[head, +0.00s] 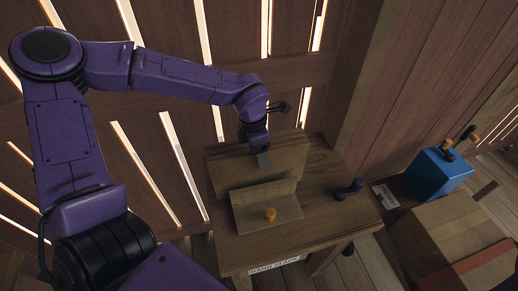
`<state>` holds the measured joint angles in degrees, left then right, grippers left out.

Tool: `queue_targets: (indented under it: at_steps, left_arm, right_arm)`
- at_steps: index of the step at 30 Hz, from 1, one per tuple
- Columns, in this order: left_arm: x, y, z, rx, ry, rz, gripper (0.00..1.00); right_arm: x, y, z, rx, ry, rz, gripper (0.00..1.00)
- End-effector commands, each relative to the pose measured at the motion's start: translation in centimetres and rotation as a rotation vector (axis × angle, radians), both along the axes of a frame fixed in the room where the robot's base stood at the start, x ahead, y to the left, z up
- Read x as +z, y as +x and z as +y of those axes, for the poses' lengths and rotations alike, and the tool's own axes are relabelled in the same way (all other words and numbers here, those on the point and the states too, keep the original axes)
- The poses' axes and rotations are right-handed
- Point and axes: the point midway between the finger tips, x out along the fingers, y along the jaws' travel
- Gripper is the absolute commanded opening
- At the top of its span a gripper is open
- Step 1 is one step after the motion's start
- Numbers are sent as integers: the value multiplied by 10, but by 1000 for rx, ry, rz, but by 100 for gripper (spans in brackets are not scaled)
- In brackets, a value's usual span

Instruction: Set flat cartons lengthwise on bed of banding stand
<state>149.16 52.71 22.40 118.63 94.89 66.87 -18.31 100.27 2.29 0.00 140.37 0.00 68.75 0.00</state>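The banding stand (325,222) is a wooden table with a label on its front edge that seems to read "BAND STACK". My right gripper is out of view.
A black handle (348,188) stands up at the stand's right side. On the right are a blue box (440,172) with orange-topped tools and a brown cardboard box (445,228) with a red band. A slatted wooden wall (180,130) rises close behind the stand.

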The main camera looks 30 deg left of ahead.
Motion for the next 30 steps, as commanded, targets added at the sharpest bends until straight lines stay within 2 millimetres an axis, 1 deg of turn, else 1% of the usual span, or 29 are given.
queue_targets:
  at_steps: [20, 21, 23, 30]
  left_arm:
    - [-7, 0, 0, 0, -1, -2, 0]
    - [-7, 0, 0, 0, -1, -2, 76]
    - [-7, 0, 0, 0, -1, -2, 95]
    - [-8, 0, 0, 0, 0, 0, 96]
  right_arm:
    - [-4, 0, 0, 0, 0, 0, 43]
    - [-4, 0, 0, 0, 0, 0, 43]
    - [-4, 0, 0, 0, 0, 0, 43]
    - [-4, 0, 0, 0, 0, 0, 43]
